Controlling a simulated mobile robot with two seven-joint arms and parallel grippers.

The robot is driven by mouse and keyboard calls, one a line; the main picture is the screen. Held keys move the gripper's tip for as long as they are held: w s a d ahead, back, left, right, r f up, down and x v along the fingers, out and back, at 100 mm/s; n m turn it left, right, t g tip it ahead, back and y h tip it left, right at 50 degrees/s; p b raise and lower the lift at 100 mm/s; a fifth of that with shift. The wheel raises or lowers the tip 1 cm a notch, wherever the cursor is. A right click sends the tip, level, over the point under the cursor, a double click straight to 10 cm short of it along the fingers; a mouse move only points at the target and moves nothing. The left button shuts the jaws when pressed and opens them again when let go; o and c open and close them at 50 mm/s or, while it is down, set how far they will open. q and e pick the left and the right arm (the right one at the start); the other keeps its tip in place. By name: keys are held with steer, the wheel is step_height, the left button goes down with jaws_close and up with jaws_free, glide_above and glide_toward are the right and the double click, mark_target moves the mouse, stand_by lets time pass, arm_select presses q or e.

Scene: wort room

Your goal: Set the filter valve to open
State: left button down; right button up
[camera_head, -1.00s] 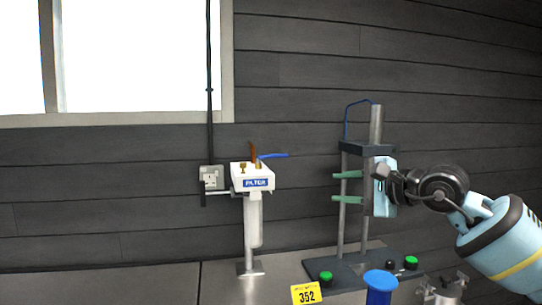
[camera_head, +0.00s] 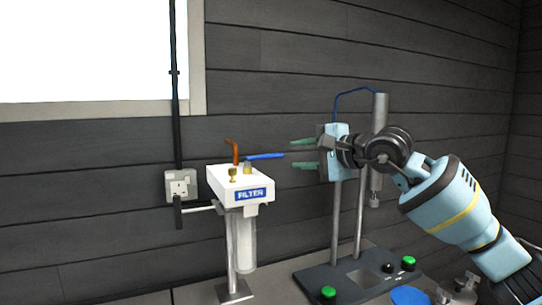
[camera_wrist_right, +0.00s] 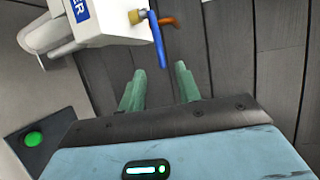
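The filter (camera_head: 232,184) is a white block labelled FILTER with a clear housing below, standing on a metal post. Its blue valve lever (camera_head: 266,156) sticks out to the right from a brass fitting on top. My right gripper (camera_head: 292,154) is open, its two green fingers apart and pointing left at the lever's free end. In the right wrist view the blue lever (camera_wrist_right: 158,42) ends about level with the open fingertips (camera_wrist_right: 159,70), in line with the gap. I cannot tell whether they touch. My left gripper is not in view.
A copper-coloured pipe (camera_head: 234,151) rises beside the lever. A wall socket (camera_head: 181,186) is behind left. A stand with a dark base (camera_head: 340,282), green buttons and upright rods is below and behind my right arm. A blue-topped object (camera_head: 408,295) stands in front.

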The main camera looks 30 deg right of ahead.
mark_target(274, 156)
steer(key=x, duration=0.6)
steer(key=shift+r+p, duration=0.1)
steer(key=shift+p, duration=0.25)
steer(key=shift+x, duration=0.95)
steer(key=shift+s, duration=0.1)
jaws_close()
